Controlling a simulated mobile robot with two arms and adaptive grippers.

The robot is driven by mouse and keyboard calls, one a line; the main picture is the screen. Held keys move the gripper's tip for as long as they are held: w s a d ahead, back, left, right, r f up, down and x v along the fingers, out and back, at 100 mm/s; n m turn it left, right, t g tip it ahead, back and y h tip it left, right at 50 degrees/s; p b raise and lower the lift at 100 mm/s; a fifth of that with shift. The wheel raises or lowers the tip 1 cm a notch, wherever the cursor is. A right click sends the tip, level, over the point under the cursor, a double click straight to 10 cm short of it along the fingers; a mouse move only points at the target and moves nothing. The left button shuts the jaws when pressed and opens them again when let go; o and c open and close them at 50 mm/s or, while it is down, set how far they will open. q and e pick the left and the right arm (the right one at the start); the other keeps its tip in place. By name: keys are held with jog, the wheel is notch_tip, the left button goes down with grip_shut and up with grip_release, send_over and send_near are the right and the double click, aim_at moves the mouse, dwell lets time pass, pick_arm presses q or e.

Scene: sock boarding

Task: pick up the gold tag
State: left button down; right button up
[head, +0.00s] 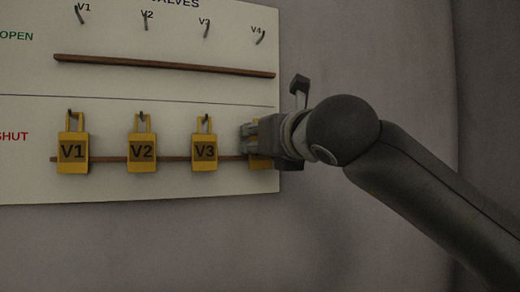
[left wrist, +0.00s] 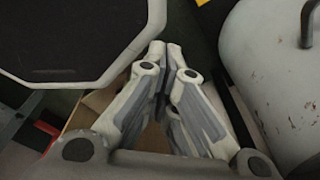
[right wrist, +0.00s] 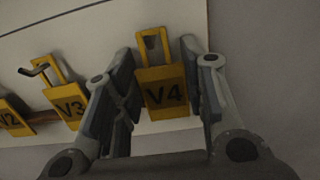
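Several gold tags hang in the SHUT row of a white board. They are V1 (head: 73,153), V2 (head: 142,152), V3 (head: 205,153) and V4 (head: 258,162). My right gripper (head: 250,135) is at V4 and hides most of it in the head view. In the right wrist view, V4 (right wrist: 163,93) is upright between the two spread fingers of my right gripper (right wrist: 157,75). The fingers stand close to its sides; I cannot tell whether they touch it. My left gripper (left wrist: 168,65) shows only in the left wrist view, with its fingertips together and nothing visible between them.
The white board (head: 150,90) is on a grey wall. Brown rails cross both rows, and the hooks of the OPEN row (head: 147,22) are empty. V3 (right wrist: 70,103) hangs left of my right gripper. A pale rounded tank (left wrist: 275,70) and a dark panel (left wrist: 70,35) flank my left gripper.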

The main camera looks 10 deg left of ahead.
jog(key=shift+c, duration=0.3)
jog(key=s+d+r+b, duration=0.5)
jog(key=s+d+r, duration=0.3)
jog(key=s, duration=0.3)
jog(key=shift+s, duration=0.35)
jog(key=shift+a, duration=0.1)
dwell(0.3)
